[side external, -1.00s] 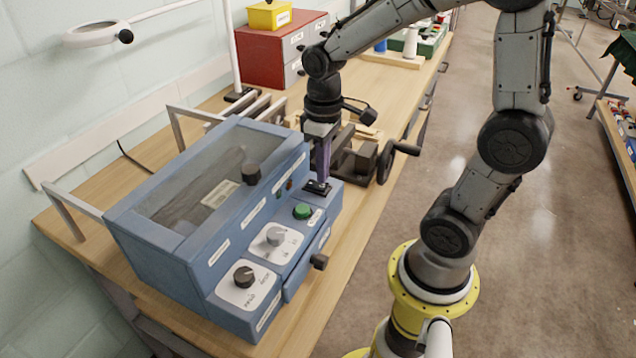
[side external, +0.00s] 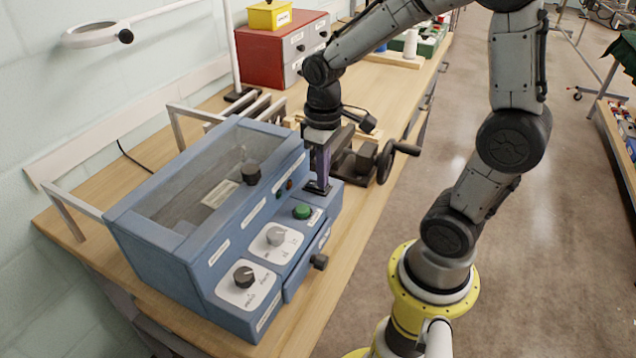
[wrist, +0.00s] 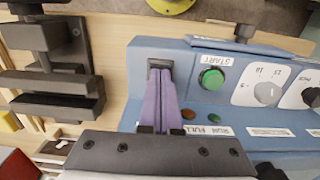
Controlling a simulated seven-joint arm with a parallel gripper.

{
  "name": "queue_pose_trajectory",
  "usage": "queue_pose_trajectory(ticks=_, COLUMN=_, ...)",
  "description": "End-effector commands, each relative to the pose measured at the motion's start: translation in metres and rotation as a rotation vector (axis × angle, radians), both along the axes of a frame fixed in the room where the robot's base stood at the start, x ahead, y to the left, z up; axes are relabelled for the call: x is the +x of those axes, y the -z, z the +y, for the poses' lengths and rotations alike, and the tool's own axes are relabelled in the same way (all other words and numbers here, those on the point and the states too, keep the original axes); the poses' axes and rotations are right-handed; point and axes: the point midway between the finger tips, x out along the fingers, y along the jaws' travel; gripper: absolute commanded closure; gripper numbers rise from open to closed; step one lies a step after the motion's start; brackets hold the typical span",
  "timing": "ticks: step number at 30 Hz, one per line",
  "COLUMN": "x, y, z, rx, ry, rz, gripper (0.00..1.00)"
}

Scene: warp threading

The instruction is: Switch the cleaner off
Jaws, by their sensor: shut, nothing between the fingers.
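The cleaner is a blue box (side external: 170,258) with a clear lid, on the bench. Its front ledge carries a green START button (side external: 302,211), which also shows in the wrist view (wrist: 211,78). A black switch (wrist: 159,63) sits at the end of the ledge beyond START. My gripper (side external: 319,191) has its purple fingers shut together and pointing down at the switch. In the wrist view the fingertips (wrist: 160,72) overlap the switch and hide most of it; I cannot tell its position or whether they press it. Lamps marked RUN and FULL look dull.
Two dials, a grey one (side external: 276,236) and a black one (side external: 244,275), sit along the ledge. A dark vise (side external: 358,160) stands close behind my gripper. A ring lamp (side external: 95,34) and a red drawer cabinet (side external: 265,55) stand farther back.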

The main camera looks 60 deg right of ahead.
Motion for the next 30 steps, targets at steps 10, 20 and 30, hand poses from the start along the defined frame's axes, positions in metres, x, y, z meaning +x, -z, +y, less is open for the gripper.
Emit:
queue_pose_trajectory(ticks=10, x=0.000, y=0.004, z=0.000, rx=0.000, ry=0.000, rz=-0.001, gripper=1.00)
queue_pose_trajectory(ticks=20, x=0.001, y=-0.017, z=0.000, rx=-0.001, ry=0.000, rz=-0.003, gripper=1.00)
queue_pose_trajectory(ticks=30, x=0.001, y=-0.041, z=0.000, rx=-0.001, ry=0.000, rz=-0.003, gripper=1.00)
